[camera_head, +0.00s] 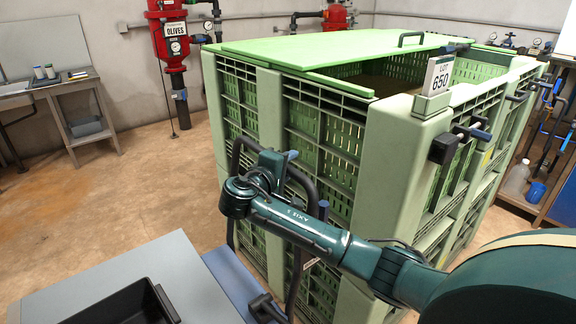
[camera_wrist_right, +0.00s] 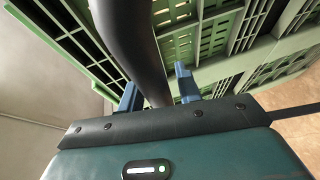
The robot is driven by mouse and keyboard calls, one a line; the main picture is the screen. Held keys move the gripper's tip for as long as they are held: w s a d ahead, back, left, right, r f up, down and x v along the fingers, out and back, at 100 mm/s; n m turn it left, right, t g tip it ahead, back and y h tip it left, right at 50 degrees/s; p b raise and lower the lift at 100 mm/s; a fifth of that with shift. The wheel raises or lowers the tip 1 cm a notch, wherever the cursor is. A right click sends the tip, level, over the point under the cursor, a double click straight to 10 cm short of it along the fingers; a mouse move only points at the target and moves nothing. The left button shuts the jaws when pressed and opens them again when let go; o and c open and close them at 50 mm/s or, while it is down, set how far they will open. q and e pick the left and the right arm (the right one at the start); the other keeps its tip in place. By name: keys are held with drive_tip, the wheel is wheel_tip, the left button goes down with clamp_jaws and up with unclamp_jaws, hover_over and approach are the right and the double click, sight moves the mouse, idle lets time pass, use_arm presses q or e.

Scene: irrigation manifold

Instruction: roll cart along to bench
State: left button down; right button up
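The cart shows as a dark upright handle loop (camera_head: 296,254) and a blue deck edge (camera_head: 234,284) at the bottom middle of the head view. My right gripper (camera_head: 290,160) is at the top of the handle. In the right wrist view the dark handle bar (camera_wrist_right: 136,45) runs between the two blue fingertips (camera_wrist_right: 158,92), which look closed around it. The wrist hides part of the handle. The bench (camera_head: 75,90) stands against the wall at the far left. My left gripper is out of view.
A large green slatted bin (camera_head: 391,180) marked LOT 650 stands just beyond the handle. Red filter tanks (camera_head: 168,35) stand along the back wall. A grey top (camera_head: 190,276) with a black tray (camera_head: 122,306) is at the bottom left. The brown floor (camera_head: 110,195) at left is open.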

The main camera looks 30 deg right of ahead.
clamp_jaws()
idle(0.4)
